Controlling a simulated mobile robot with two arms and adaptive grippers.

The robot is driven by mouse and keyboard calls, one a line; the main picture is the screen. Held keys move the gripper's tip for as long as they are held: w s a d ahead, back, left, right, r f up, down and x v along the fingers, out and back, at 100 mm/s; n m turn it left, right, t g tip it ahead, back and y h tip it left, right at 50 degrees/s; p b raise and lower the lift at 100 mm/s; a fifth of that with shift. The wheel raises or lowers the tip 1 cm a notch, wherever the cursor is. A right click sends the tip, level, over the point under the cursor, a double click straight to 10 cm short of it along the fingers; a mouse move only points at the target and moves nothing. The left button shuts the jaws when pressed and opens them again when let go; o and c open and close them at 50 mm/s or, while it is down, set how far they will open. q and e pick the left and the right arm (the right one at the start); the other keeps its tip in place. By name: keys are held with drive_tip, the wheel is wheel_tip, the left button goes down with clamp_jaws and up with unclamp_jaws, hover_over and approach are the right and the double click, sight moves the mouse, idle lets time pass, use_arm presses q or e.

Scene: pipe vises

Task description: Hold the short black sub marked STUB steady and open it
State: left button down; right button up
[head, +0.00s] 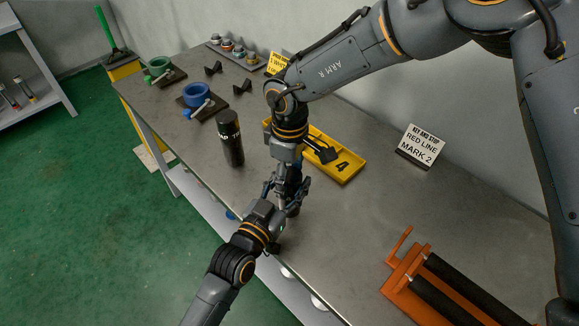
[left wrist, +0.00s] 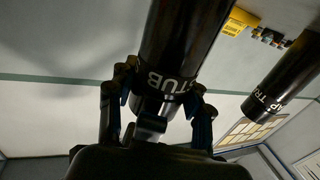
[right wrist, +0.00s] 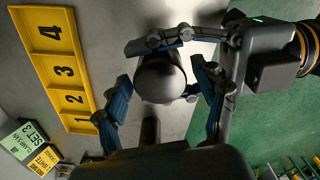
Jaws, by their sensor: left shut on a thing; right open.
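The short black sub marked STUB (left wrist: 180,60) stands upright in the left wrist view, with its white lettering near its lower end. My left gripper (left wrist: 158,100) is shut on that lower part. In the head view my left gripper (head: 283,204) reaches in from the front edge of the bench. The round dark top of the sub (right wrist: 161,78) shows in the right wrist view between the fingers of my right gripper (right wrist: 155,88). My right gripper is open and comes down from above, with its fingers around the top. In the head view the two grippers mostly hide the sub.
Another black cylinder (head: 230,138) stands upright on the bench to the left. A yellow numbered tray (head: 352,172) lies behind the grippers. A sign reading RED LINE MARK 2 (head: 420,147), an orange roller stand (head: 400,283) and a blue vise (head: 198,95) are farther off.

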drive_tip(key=c, duration=1.2)
drive_tip(key=n, duration=0.3)
drive_tip(key=shift+n, duration=0.3)
drive_tip(key=o, duration=1.3)
